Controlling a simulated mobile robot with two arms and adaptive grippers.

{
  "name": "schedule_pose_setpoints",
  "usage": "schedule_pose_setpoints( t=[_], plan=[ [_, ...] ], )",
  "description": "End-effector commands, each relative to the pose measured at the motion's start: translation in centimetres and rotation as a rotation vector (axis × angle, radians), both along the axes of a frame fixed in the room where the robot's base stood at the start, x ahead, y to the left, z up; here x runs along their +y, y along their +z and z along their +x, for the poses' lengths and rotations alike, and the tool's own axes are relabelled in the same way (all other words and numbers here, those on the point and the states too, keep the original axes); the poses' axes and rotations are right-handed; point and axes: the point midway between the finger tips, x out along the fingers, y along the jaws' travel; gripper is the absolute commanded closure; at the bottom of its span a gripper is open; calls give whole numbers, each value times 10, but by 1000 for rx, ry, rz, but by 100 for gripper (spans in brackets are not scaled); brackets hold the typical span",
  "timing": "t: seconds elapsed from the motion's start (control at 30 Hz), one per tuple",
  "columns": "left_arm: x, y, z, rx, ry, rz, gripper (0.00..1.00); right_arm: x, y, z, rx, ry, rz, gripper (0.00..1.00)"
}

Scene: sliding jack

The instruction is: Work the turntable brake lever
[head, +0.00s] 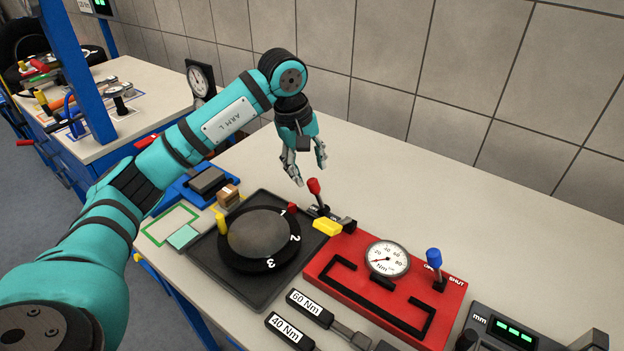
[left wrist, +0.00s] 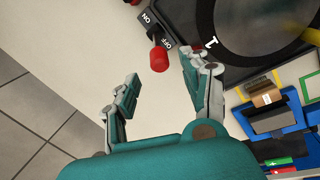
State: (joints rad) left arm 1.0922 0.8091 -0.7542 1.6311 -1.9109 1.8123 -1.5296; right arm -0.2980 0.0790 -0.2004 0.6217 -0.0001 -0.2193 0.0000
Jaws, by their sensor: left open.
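The brake lever (head: 315,188), with a red knob, stands at the back right corner of the turntable's dark base plate. In the left wrist view the red knob (left wrist: 159,60) is near the OFF label, with ON farther along. The round turntable (head: 260,240) bears the numbers 1, 2 and 3. My left gripper (head: 309,172) is open and empty, just above and behind the lever knob. In the left wrist view the knob appears beyond and between the spread fingers; I see no contact. My right gripper is not in view.
A yellow block (head: 327,227) lies right by the lever's foot. A red panel (head: 340,270) with a gauge (head: 387,259) and a blue-knobbed lever (head: 434,260) stands to the right. Torque wrenches (head: 310,308) lie in front. The bench behind the panel is clear up to the tiled wall.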

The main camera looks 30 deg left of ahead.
Motion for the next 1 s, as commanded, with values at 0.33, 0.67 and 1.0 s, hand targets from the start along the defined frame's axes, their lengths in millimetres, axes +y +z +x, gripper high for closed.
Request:
schedule_pose_setpoints(
  t=[0.33,0.67,1.0],
  plan=[
    [-6,-46,8,1,0,0,53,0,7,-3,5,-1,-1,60],
    [-6,-50,9,0,0,0,53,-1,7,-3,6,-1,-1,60],
    [-6,-50,9,0,0,0,95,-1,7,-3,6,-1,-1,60]
  ],
)
